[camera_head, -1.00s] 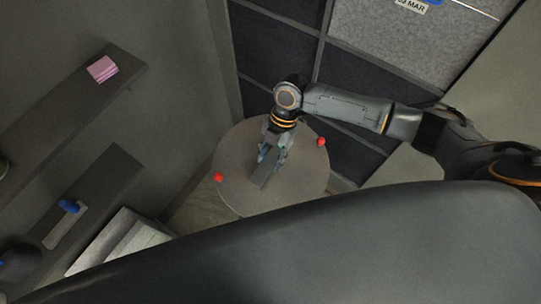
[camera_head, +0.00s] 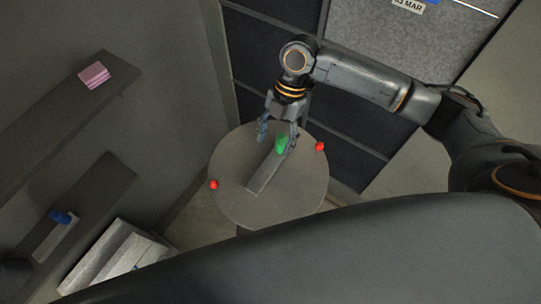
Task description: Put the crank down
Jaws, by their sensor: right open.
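The crank is a flat grey bar (camera_head: 264,174) with a green knob (camera_head: 282,144) at its upper end. It lies on the round grey table (camera_head: 310,190) in the head view. My right gripper (camera_head: 277,138) is open at the green-knob end of the crank, with its fingers pointing down and spread. The knob shows beside the right finger; I cannot tell whether they touch. My left gripper is not in view.
Two red balls, one on the left rim (camera_head: 214,185) and one on the right rim (camera_head: 320,146), sit at the table's edge. Wall shelves at left hold a pink stack (camera_head: 94,75) and a blue-handled tool (camera_head: 62,218). Dark panels (camera_head: 262,50) stand behind the table.

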